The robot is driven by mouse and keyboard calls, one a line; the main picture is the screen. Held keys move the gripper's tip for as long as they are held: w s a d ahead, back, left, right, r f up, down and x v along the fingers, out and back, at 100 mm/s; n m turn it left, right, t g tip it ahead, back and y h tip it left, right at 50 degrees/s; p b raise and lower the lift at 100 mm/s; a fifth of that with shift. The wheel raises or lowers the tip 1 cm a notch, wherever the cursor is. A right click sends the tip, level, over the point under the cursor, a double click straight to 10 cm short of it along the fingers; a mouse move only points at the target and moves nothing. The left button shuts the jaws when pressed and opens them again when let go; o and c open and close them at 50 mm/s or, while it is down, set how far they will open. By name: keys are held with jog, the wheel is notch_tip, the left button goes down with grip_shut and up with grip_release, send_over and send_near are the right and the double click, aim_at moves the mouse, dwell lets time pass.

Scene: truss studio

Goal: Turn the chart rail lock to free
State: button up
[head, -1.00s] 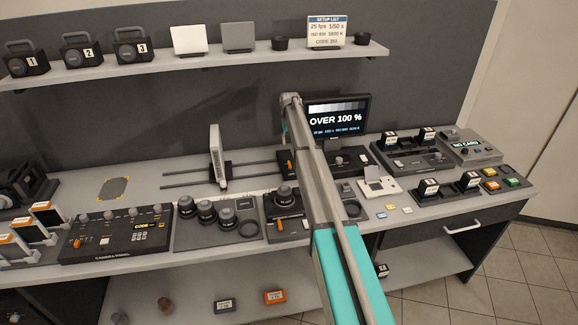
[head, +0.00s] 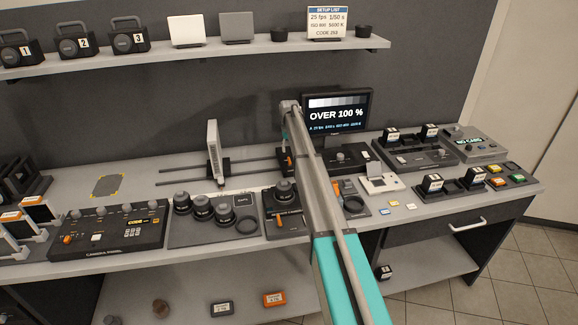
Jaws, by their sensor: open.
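The chart rail (head: 180,183) is a pair of dark rods along the back of the desk. A white chart (head: 213,146) stands upright on it, seen edge-on, in a dark carriage. The rail lock (head: 286,163) is a dark block with an orange lever at the right end of the rods. My arm reaches up and away from the front, then bends down just above the lock. My gripper (head: 288,151) is open, small and dark, at the lock and largely hidden by my arm. I cannot tell whether its fingers touch the lever.
A monitor (head: 337,111) reading OVER 100 % stands right behind my arm. A lens tray (head: 216,228) and a camera panel (head: 110,230) lie in front of the rail. A shelf (head: 190,59) with several items runs above. The desk around the yellow-cornered grey mark (head: 107,186) is clear.

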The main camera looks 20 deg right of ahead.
aim_at(289, 159)
jog(key=shift+f+b, duration=3.25)
jog(key=shift+f, duration=0.35)
grip_shut()
